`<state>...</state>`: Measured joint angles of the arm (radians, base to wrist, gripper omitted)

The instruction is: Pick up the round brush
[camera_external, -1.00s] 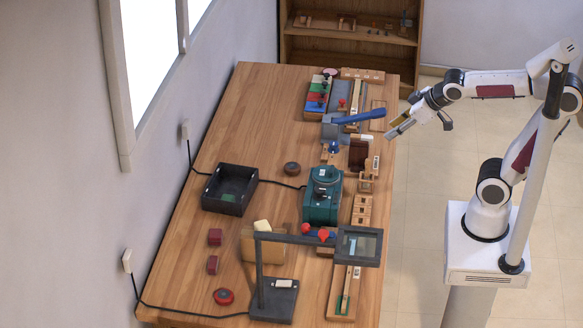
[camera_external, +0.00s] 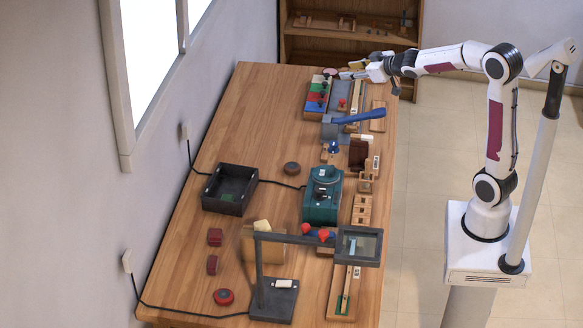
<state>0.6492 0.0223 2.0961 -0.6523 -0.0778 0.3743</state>
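I cannot single out the round brush for sure at this size. My gripper (camera_external: 347,75) is over the far right end of the wooden table (camera_external: 255,110), beside the board of coloured keys (camera_external: 317,95). It points left, and its fingers are too small to tell whether they are open or shut. It partly hides a wooden block with holes at the table's far edge. A small pinkish round thing (camera_external: 330,71) lies just left of the fingertips; I cannot tell what it is.
A blue-handled tool (camera_external: 358,117), a green machine (camera_external: 322,195), a black tray (camera_external: 230,190) and a magnifier on a stand (camera_external: 359,245) occupy the table. Several small wooden fixtures line its right edge. The left middle of the table is mostly clear. A shelf (camera_external: 345,45) stands behind.

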